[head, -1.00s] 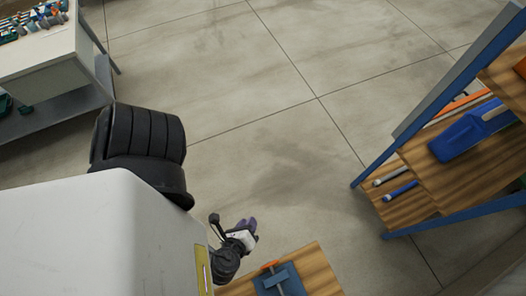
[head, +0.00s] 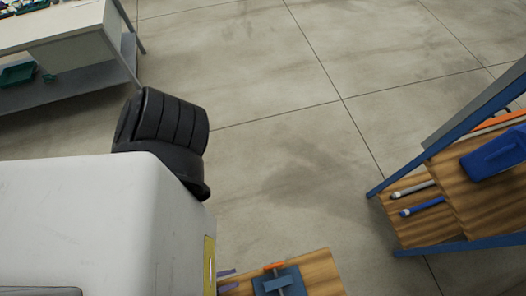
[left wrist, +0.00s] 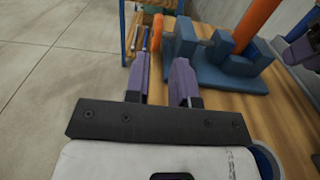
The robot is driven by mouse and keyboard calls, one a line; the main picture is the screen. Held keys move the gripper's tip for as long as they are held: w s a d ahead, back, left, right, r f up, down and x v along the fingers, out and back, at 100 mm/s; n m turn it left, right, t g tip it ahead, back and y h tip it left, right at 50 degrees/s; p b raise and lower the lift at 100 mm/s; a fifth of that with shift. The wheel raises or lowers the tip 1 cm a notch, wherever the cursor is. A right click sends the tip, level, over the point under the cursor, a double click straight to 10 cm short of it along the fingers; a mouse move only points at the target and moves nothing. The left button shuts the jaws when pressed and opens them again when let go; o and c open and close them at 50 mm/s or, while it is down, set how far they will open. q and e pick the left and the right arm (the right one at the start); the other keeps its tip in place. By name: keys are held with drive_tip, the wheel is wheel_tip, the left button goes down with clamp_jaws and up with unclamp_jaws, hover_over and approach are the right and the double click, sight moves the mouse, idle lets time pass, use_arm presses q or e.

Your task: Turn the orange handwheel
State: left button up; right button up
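In the left wrist view, a thin orange part (left wrist: 155,32), seemingly the handwheel seen edge-on, stands by the blue fixture (left wrist: 235,75). In the head view, a small orange piece (head: 273,266) shows at the far end of the blue fixture (head: 290,282). My left gripper (left wrist: 160,62) is open, its two purple fingers apart with nothing between them. It points toward the orange part, short of it. In the head view only its purple fingertips (head: 228,280) show; a white body hides the rest. A dark purple part at the wrist view's right edge may be my right gripper; its state is unclear.
The fixture sits on a wooden bench top (head: 322,272). A thick orange bar (left wrist: 258,22) rises from it. A blue-framed shelf (head: 408,228) with tools stands at the right. A grey workbench (head: 80,45) is at the back left. The floor between is clear.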

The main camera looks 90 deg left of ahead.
sight(269, 267)
use_arm(q)
drive_tip(key=x, duration=1)
drive_tip(key=shift+w+b, duration=0.3)
drive_tip(key=shift+c, duration=0.4)
clamp_jaws()
